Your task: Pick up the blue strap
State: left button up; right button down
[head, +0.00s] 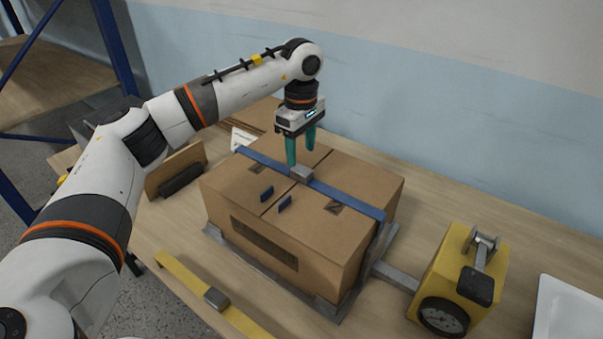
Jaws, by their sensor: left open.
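A blue strap (345,198) lies across the top of a closed cardboard box (335,240) and bends down over its right edge. A grey metal buckle (302,174) sits on the strap near its middle. My left gripper (300,156) has two teal fingers pointing down, apart and with nothing seen between them. Its fingertips are over the strap, just behind the buckle; I cannot tell whether they touch it. My right gripper is not in view.
The box stands on a grey metal plate (213,232) joined to a yellow device with a dial (455,285). A yellow strap with a buckle (182,273) lies at the front left. A white tray (570,310) is at the right. A cardboard piece (172,167) stands left of the box.

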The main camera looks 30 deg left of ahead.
aim_at(302, 169)
pick_arm(q)
jog(key=shift+w+f+p, duration=0.1)
jog(key=shift+f+p, duration=0.2)
jog(key=shift+f, duration=0.35)
notch_tip(302, 169, down, 4)
jog(key=shift+r+p, duration=0.2)
jog(key=shift+p, duration=0.75)
jog(key=shift+f, duration=0.55)
jog(key=c, duration=1.1)
